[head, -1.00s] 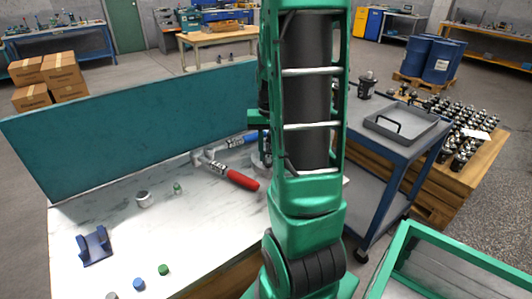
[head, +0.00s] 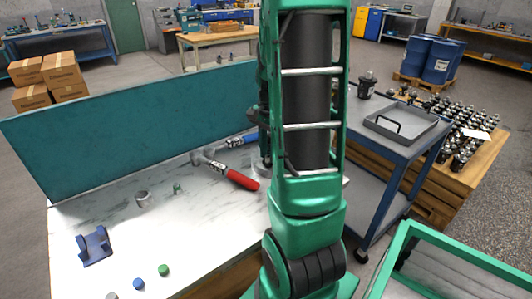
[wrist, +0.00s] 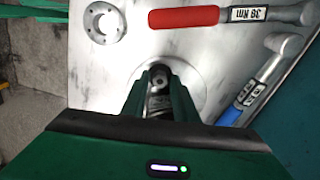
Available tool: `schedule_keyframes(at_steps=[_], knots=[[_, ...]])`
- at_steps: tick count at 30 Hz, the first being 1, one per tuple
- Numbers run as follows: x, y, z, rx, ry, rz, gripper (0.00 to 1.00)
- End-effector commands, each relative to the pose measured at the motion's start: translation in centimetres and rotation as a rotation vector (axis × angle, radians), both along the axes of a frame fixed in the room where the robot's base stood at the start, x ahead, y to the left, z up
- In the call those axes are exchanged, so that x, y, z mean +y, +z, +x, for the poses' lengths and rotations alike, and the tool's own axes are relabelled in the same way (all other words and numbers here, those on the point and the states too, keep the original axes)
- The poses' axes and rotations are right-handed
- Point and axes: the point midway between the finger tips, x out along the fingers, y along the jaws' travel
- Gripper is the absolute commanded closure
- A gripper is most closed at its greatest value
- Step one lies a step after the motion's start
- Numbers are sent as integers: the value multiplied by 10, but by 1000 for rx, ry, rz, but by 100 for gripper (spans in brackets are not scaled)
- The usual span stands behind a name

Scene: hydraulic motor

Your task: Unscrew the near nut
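In the wrist view my gripper (wrist: 158,80) points at a metallic part (wrist: 156,98) that shows between its two green fingers. The part stands over a round metal disc (wrist: 196,82). The fingers hide most of the part, and I cannot tell whether they press on it. I cannot make out the near nut for certain. In the head view a small piece of the disc (head: 260,170) shows left of my arm, which hides the fingertips.
A red-handled tool (head: 240,179) and a blue-handled tool (head: 243,140) lie on the white table (head: 200,225). A ring with holes (wrist: 104,22) lies near the disc. A blue bracket (head: 94,246) and several small parts are at left. A teal panel (head: 130,125) borders the back.

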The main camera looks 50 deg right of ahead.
Motion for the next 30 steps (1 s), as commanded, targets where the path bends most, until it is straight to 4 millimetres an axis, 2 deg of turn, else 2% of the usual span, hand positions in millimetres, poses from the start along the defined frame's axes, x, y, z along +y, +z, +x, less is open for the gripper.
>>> schedule_keyframes(at_steps=[6, 22, 25, 26, 30], knots=[[0, 0, 0, 0, -101, 0, 73], [0, 0, 0, 0, -100, 0, 73], [0, 0, 0, 0, -100, 0, 97], [0, 0, 0, 0, -100, 0, 100], [0, 0, 0, 0, -92, 0, 100]])
